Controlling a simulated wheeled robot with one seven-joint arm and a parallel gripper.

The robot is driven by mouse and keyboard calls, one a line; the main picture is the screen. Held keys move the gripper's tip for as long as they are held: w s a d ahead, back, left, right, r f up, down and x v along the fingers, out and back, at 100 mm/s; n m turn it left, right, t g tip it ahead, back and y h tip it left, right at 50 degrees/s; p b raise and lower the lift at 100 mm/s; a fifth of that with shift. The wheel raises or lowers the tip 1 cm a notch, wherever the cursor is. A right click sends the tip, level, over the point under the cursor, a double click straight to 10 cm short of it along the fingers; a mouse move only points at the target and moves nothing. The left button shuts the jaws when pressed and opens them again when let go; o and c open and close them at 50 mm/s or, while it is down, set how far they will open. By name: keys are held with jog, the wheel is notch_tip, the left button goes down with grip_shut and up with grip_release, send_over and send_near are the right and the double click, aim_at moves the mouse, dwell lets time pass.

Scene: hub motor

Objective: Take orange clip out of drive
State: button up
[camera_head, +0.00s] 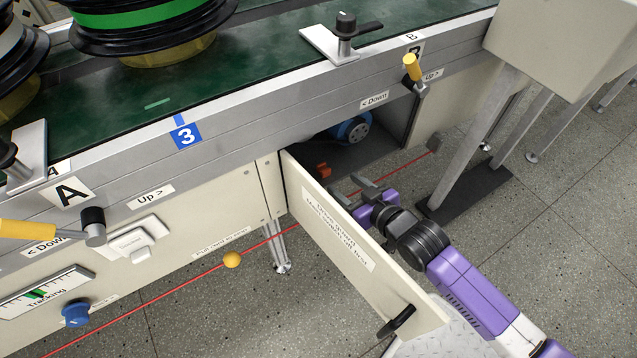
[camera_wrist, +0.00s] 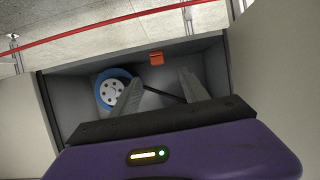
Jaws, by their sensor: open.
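The orange clip (camera_head: 323,170) sits inside the open drive compartment, near its left side in the head view. In the wrist view the orange clip (camera_wrist: 156,58) shows at the compartment's far edge, above and between my fingertips. The blue drive wheel (camera_head: 352,128) is further in; in the wrist view the blue wheel (camera_wrist: 113,90) lies left of the fingers, with a dark belt or rod running from it. My gripper (camera_head: 360,183) is at the compartment opening, open and empty. In the wrist view my gripper (camera_wrist: 160,82) has its fingers apart, short of the clip.
The open guard door (camera_head: 340,225) stands just left of my arm, with a black handle. A red cord (camera_head: 200,271) with a yellow ball (camera_head: 232,259) runs across the front. The conveyor (camera_head: 250,70) is above. A metal leg (camera_head: 480,140) stands to the right.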

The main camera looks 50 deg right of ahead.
aim_at(327, 171)
jog(key=shift+m, duration=0.3)
jog(key=w+f, duration=0.1)
jog(key=w+d+f+b, duration=0.1)
jog(key=w, duration=0.1)
jog(key=shift+w+d+f, duration=0.1)
jog(key=shift+w+f, duration=0.2)
jog(key=shift+f, duration=0.05)
jog(key=shift+r+b+x, duration=0.15)
jog(key=shift+b+x, duration=0.7)
jog(key=shift+x, duration=0.65)
jog(key=shift+r+b+x, duration=0.15)
jog(key=shift+b+x, duration=0.65)
jog(key=shift+x, duration=0.75)
jog(key=shift+w, duration=0.1)
grip_shut()
jog(key=shift+r, duration=0.15)
